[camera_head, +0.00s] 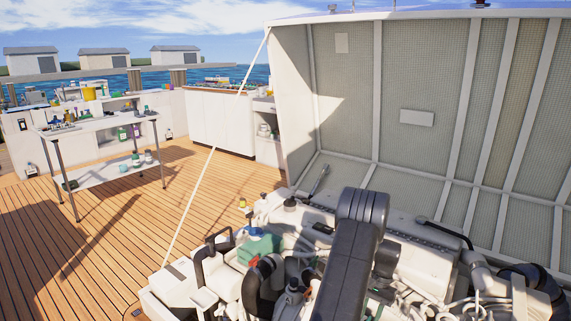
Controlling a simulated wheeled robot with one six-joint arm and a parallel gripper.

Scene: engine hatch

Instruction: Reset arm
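My arm's dark grey link (345,270) rises in the lower middle of the head view, in front of the engine. My gripper is not visible in this view. The white engine (408,228) fills the lower right, with black hoses and pipes around it. The hatch (415,75) stands open behind the engine, showing its meshed, ribbed inner side. Part of the engine is hidden behind my arm.
A pale rope or stay (200,178) runs from the hatch's upper left edge down to the engine bay. A two-level table (97,124) with bottles stands at left. White cabinets (217,121) line the back. The wooden deck (120,245) at left is largely clear.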

